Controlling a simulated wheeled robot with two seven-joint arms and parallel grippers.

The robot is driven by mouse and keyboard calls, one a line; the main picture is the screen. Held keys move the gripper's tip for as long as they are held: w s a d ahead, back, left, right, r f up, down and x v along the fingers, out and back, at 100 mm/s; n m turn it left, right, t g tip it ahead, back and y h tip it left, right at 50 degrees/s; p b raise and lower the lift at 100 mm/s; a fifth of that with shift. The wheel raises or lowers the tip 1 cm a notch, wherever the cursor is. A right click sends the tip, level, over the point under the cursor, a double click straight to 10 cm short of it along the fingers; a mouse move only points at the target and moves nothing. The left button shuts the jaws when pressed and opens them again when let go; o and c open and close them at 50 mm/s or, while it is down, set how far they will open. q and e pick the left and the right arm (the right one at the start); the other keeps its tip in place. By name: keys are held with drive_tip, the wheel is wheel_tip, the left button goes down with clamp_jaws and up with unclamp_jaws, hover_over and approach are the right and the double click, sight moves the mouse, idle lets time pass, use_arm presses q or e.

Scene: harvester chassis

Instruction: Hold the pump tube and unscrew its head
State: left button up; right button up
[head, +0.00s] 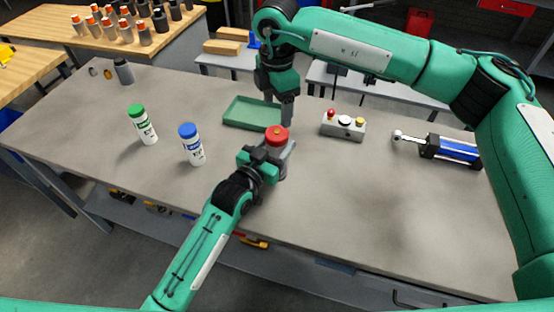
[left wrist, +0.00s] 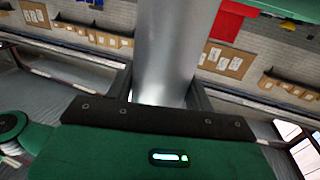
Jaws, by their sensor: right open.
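The pump tube (head: 284,160) is a grey cylinder standing upright on the grey workbench, with a red head (head: 277,136) on top. My left gripper (head: 277,164) comes in low from the front left and has its fingers on both sides of the tube. In the left wrist view the shiny tube (left wrist: 172,50) fills the gap between the dark fingers, which look closed against it. My right gripper (head: 288,112) points down just behind and above the red head, apart from it as far as I can tell. It is open, and its fingers overlap in this view.
A green tray (head: 235,122) lies behind the tube. A button box (head: 343,125) and a blue cylinder (head: 452,151) lie right. The front right bench (head: 400,220) is clear.

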sight(277, 131)
use_arm(q)
clamp_jaws()
use_arm(e)
drive_tip(key=shift+f, duration=0.15)
drive_tip(key=shift+f, duration=3.85)
